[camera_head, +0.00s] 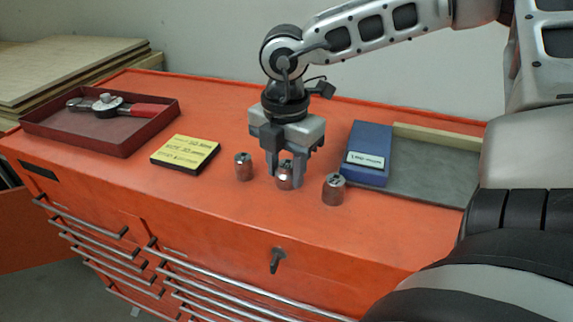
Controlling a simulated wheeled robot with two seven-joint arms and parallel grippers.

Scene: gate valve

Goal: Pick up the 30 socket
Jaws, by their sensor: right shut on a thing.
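Three small metal sockets stand in a row on the orange cabinet top: a left socket (243,166), a middle socket (284,176) and a right socket (333,188). Size marks on them are too small to read, so I cannot tell which is the 30. My right gripper (286,178) points down and is shut on the middle socket, with a finger on each side of it. The socket is upright, at or very near the cabinet top. The other two sockets are apart from the fingers. My left gripper is not in view.
A dark red tray (60,131) with a red-handled tool (110,105) is at the left. A yellow-labelled block (186,153) lies left of the sockets. A blue box (369,150) and a grey tray (430,178) are at the right. The front of the orange cabinet (200,215) top is clear.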

